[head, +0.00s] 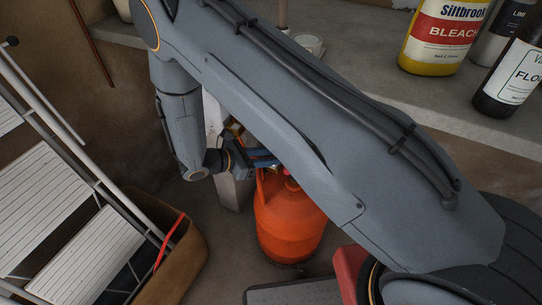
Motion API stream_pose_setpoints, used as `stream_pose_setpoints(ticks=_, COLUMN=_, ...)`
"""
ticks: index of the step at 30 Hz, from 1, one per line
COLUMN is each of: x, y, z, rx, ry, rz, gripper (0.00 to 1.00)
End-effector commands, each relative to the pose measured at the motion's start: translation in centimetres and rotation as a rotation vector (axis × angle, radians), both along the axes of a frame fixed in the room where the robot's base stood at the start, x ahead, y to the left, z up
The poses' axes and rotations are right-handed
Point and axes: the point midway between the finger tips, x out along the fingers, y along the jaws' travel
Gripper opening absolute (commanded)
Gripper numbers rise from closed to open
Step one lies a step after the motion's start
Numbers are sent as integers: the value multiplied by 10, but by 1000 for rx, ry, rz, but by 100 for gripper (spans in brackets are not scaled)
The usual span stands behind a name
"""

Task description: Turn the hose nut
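An orange gas bottle (288,222) stands upright on the floor in the middle of the head view, partly behind my arm. My gripper (266,161) is at the top of the bottle, by its collar and valve. Only a small part of the gripper shows past my arm, and its fingers cannot be made out. A small patch of red or pink shows beside it at the bottle top. I cannot pick out the hose nut; it is hidden or too small to tell. Whether the gripper touches anything there is not visible.
A stepladder (75,250) and a brown bin (185,262) with a red strip stand at left. A concrete shelf (430,105) at upper right holds a bleach bottle (437,38) and dark bottles. A pale post (222,150) stands behind my gripper.

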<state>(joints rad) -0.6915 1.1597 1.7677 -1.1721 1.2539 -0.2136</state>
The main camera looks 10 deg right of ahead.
Motion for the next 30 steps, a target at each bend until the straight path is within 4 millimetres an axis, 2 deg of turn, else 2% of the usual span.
stream_pose_setpoints(ticks=11, x=5, y=2, z=-2, rx=1, ry=-2, rz=-124, gripper=5)
stream_pose_setpoints(ticks=30, x=20, y=2, z=-3, rx=2, ry=0, rz=-646, gripper=5)
